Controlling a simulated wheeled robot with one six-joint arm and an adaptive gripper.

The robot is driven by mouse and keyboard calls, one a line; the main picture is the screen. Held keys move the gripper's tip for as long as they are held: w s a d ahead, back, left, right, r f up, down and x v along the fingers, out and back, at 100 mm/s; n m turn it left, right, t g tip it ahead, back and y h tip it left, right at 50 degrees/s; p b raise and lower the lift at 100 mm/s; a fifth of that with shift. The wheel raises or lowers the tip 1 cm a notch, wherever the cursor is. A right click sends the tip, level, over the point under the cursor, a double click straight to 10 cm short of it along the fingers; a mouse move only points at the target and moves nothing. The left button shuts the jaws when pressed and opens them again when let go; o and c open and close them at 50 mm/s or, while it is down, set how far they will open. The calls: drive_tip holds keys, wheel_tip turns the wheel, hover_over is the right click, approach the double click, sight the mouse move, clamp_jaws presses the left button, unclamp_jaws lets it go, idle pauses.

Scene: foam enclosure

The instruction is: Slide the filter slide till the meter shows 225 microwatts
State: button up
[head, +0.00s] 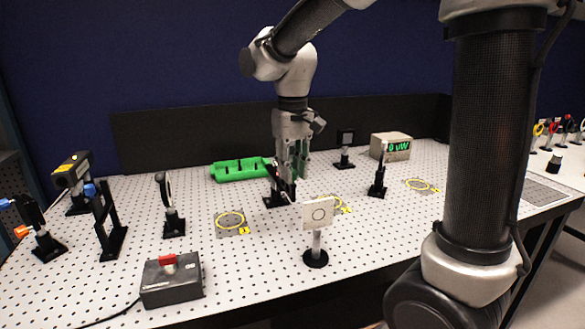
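The meter (390,147) is a beige box at the back right, and its green display reads 0 uW. My gripper (291,180) points down over the middle of the perforated table. Dark mounted hardware (274,197), which may be the filter slide, stands at its fingertips and is partly hidden behind them. The fingers look greenish and close to this hardware. I cannot tell whether they touch it, or whether they are open or shut. The slide's position cannot be read.
A white card with a circle (319,214) stands on a post in front of my gripper. A green tray (240,170) lies behind. Black optic mounts (172,205) stand left. A grey box with a red switch (172,279) sits at the front. Yellow rings (230,220) mark the table.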

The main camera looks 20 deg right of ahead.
clamp_jaws()
drive_tip(key=shift+w, duration=0.8)
drive_tip(key=shift+o, duration=2.2)
unclamp_jaws()
drive_tip(key=shift+r, duration=0.35)
drive_tip(key=shift+o, duration=0.7)
wheel_tip(320, 180, up, 11)
drive_tip(key=shift+r, duration=0.2)
